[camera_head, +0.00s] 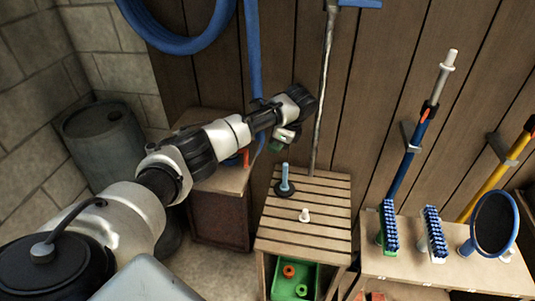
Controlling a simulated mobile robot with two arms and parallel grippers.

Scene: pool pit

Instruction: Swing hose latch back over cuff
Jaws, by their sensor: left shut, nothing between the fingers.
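My left arm reaches in from the lower left, and its dark gripper (297,103) is in front of the wooden wall, shut and empty. A blue hose (253,45) hangs down the wall and passes behind the gripper and wrist. A small white-and-green part (284,136) shows just below the gripper; whether it touches the gripper or belongs to the hose fitting, I cannot tell. A bit of red-orange (246,158) shows below my wrist, beside the hose's lower stretch. The latch and cuff cannot be made out clearly. My right gripper is not in view.
A slatted wooden stand (320,212) holds a blue-handled piece (285,180) and a small white piece (305,215). A green bin (292,279) sits below. A brown cabinet (220,215) and grey barrel (103,142) stand left. Brushes (390,226) line the right bench (405,268).

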